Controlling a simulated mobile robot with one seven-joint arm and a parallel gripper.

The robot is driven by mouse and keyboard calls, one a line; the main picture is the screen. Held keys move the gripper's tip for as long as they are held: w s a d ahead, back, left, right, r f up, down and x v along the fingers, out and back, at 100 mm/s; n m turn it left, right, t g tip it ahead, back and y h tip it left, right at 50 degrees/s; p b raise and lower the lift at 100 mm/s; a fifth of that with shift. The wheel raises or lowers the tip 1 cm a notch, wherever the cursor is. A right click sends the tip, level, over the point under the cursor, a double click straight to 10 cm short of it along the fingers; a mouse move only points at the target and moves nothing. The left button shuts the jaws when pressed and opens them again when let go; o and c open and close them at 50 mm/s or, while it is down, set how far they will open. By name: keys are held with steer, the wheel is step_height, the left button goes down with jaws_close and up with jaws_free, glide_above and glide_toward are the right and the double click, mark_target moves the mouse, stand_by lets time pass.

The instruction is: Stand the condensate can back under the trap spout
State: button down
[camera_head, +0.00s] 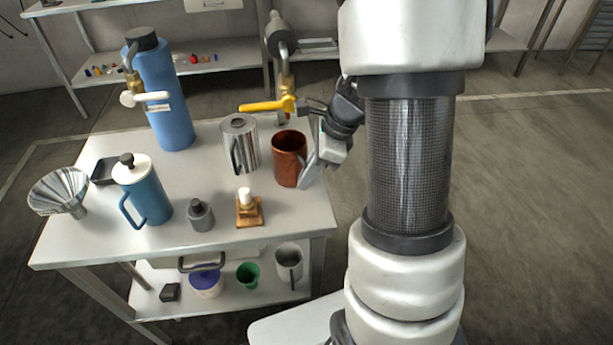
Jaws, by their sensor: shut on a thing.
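A copper-coloured can (288,160), which I take to be the condensate can, is upright at the right edge of the table, its open mouth facing up. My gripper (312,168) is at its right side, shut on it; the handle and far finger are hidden. I cannot tell whether its base touches the table. A brass valve with a yellow lever (268,105) hangs from a grey pipe behind and above the can. Its spout is partly hidden by the lever and my wrist, so I cannot tell how the can lines up with it.
A steel jug (240,145) stands close left of the can. A blue cylinder (167,100), a blue pot (145,195), a funnel (62,190), a grey weight (200,215) and a wooden-based item (248,208) share the table (290,222). Its front right is clear.

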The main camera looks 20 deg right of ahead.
steer(key=shift+f, duration=0.1)
steer(key=c, duration=1.9)
jaws_free()
